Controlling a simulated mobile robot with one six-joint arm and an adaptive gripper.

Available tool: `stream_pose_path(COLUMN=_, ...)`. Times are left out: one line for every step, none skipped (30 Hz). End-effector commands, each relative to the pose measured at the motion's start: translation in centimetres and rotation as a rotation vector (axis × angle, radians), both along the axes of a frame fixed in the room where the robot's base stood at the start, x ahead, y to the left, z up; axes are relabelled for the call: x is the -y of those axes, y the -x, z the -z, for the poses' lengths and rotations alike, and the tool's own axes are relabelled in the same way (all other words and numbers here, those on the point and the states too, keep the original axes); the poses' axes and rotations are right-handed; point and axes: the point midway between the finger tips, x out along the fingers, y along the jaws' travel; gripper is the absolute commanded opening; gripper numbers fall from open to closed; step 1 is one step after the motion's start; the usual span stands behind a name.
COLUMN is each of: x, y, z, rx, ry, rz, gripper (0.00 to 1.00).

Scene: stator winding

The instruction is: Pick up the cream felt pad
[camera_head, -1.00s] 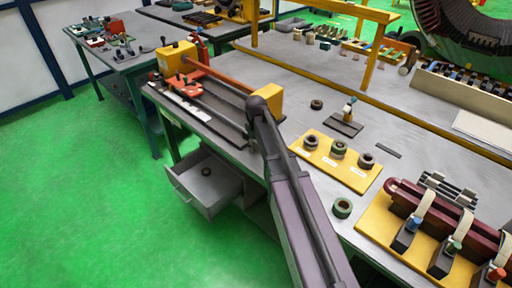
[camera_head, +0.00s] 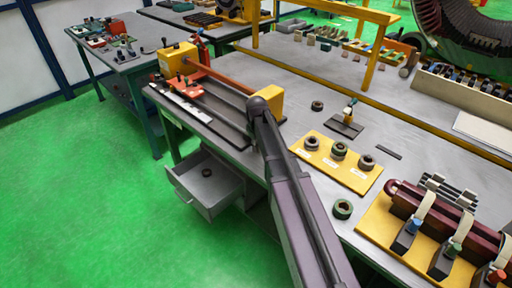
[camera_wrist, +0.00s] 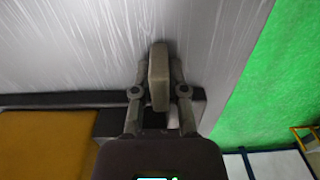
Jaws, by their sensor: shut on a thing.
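In the wrist view the cream felt pad (camera_wrist: 159,76) stands on edge between the two fingers of my gripper (camera_wrist: 158,84). The fingers are shut on it, one on each side. The grey bench top shows beyond the pad; I cannot tell whether the pad touches it. In the head view my own arm hides the gripper and the pad.
A yellow block (camera_wrist: 40,143) lies left of my gripper in the wrist view. The head view shows a long fixture (camera_head: 225,108), a yellow plate (camera_head: 360,182) with several rings, and an open drawer (camera_head: 205,185). Clear bench lies behind.

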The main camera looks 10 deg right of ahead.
Motion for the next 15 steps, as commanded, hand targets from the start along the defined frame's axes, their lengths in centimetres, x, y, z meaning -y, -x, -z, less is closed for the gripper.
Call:
stream_pose_path(x=0.0, y=0.0, z=-0.4, rx=0.0, ry=0.0, rz=0.0, gripper=0.0)
stream_pose_path(x=0.0, y=0.0, z=-0.6, rx=0.0, ry=0.0, rz=0.0, gripper=0.0)
stream_pose_path(x=0.0, y=0.0, z=-0.8, rx=0.0, ry=0.0, rz=0.0, gripper=0.0)
stream_pose_path(x=0.0, y=0.0, z=-1.0, rx=0.0, ry=0.0, rz=0.0, gripper=0.0)
stream_pose_path(x=0.0, y=0.0, z=-1.2, rx=0.0, ry=0.0, rz=0.0, gripper=0.0)
stream_pose_path(x=0.0, y=0.0, z=-1.5, rx=0.0, ry=0.0, rz=0.0, gripper=0.0)
stream_pose_path(x=0.0, y=0.0, z=-1.7, rx=0.0, ry=0.0, rz=0.0, gripper=0.0)
stream_pose_path(x=0.0, y=0.0, z=-2.0, rx=0.0, ry=0.0, rz=0.0, gripper=0.0)
stream_pose_path(x=0.0, y=0.0, z=-2.3, rx=0.0, ry=0.0, rz=0.0, gripper=0.0)
stream_pose_path(x=0.0, y=0.0, z=-2.5, rx=0.0, ry=0.0, rz=0.0, gripper=0.0)
stream_pose_path(x=0.0, y=0.0, z=-2.8, rx=0.0, ry=0.0, rz=0.0, gripper=0.0)
stream_pose_path(x=0.0, y=0.0, z=-3.1, rx=0.0, ry=0.0, rz=0.0, gripper=0.0)
stream_pose_path(x=0.0, y=0.0, z=-3.4, rx=0.0, ry=0.0, rz=0.0, gripper=0.0)
stream_pose_path(x=0.0, y=0.0, z=-3.7, rx=0.0, ry=0.0, rz=0.0, gripper=0.0)
stream_pose_path(x=0.0, y=0.9, z=-3.5, rx=0.0, ry=0.0, rz=0.0, gripper=0.0)
